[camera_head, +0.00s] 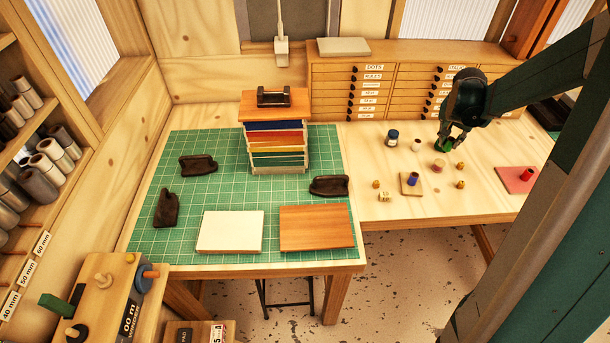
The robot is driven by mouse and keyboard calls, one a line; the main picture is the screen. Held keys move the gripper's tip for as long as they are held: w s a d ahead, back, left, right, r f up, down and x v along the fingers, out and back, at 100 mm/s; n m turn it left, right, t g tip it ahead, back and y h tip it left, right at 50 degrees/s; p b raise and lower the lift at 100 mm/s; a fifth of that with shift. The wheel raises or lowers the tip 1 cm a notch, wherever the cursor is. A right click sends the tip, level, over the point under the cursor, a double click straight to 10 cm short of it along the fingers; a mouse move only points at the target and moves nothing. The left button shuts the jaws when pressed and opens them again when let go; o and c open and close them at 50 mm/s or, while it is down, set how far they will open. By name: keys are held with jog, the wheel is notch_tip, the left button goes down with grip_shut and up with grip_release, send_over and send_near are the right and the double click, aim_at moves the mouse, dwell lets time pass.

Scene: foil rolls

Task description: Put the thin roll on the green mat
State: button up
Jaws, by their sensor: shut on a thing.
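My gripper (449,138) is over the back right of the wooden bench, shut on a small dark green thing (443,146). The fingers partly hide it, and I cannot tell whether it is the thin roll. A blue roll (411,180) stands on a small tan mat. A red roll (526,174) stands on a red mat (512,188). A pale roll (417,145) and a tan roll (438,164) stand near my gripper. A large green gridded mat (225,190) covers the left bench. No small green mat shows clearly.
A dark blue jar (392,138) and several small brass pieces (460,184) stand around the rolls. The green mat bears a colourful stack (275,135), dark rests (329,186) and two boards (317,228). A drawer cabinet (370,80) lines the back.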

jog(key=s+a+r+n+y+p, duration=0.1)
jog(key=a+r+n, duration=0.15)
jog(key=a, duration=1.45)
jog(key=a+r+n+t+y, duration=0.15)
jog(key=a+n, duration=0.25)
jog(key=a, duration=1.2)
jog(key=s+a+r+n+y+p, duration=0.1)
jog(key=a+r+n, duration=0.2)
jog(key=a, duration=1.4)
jog(key=a+f+b, duration=0.4)
jog(key=a, duration=0.8)
jog(key=a+f+b, duration=0.3)
jog(key=a+f, duration=0.1)
jog(key=a, duration=0.8)
jog(key=a+f+b, duration=0.4)
jog(key=a, duration=0.8)
jog(key=shift+s+a+f+b, duration=0.2)
jog(key=shift+s+f+b, duration=0.1)
jog(key=shift+s, duration=0.15)
jog(key=shift+f, duration=0.1)
jog(key=shift+f, duration=3.05)
jog(key=shift+f, duration=1.85)
